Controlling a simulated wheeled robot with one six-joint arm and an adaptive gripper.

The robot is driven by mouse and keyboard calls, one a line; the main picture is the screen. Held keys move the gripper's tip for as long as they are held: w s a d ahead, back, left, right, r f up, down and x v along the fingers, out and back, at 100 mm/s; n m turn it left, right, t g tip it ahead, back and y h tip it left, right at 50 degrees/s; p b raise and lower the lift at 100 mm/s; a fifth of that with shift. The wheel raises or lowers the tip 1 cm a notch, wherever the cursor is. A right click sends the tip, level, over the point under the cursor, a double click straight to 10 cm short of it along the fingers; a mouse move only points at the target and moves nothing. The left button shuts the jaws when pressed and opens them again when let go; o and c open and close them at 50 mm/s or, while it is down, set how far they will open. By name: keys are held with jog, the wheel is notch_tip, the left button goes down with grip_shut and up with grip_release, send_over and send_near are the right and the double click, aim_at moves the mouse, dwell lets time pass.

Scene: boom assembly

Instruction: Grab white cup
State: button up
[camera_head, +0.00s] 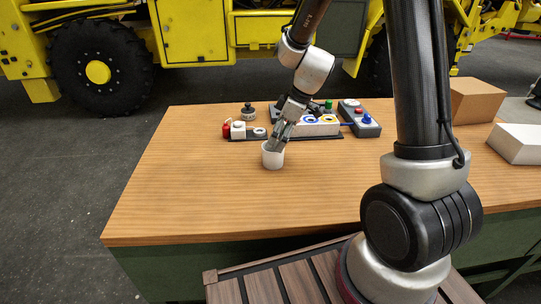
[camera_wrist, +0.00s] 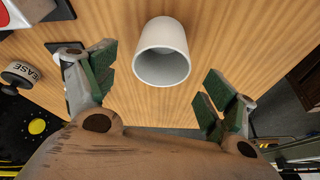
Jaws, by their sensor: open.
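The white cup (camera_head: 272,156) stands on the wooden table (camera_head: 190,205), left of the table's middle in the head view. In the wrist view the cup (camera_wrist: 162,52) is in the upper middle, with its open mouth facing the camera. My gripper (camera_head: 279,142) is at the cup's rim in the head view and overlaps its upper right part. In the wrist view my gripper (camera_wrist: 155,88) is open, with one green-padded finger on each side of the cup and visible gaps between.
Behind the cup are control boxes with coloured buttons (camera_head: 318,127) and a small red item (camera_head: 227,128). A brown box (camera_head: 474,101) and a white box (camera_head: 517,143) are at the right. The table's left and front areas are clear. A yellow machine (camera_head: 190,30) stands behind.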

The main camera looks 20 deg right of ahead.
aim_at(269, 155)
jog(key=shift+w+f+n, duration=0.15)
jog(key=shift+f+n, duration=0.15)
jog(key=shift+n, duration=0.4)
jog(key=x, duration=0.7)
jog(key=shift+a, duration=0.25)
jog(key=c, duration=1.1)
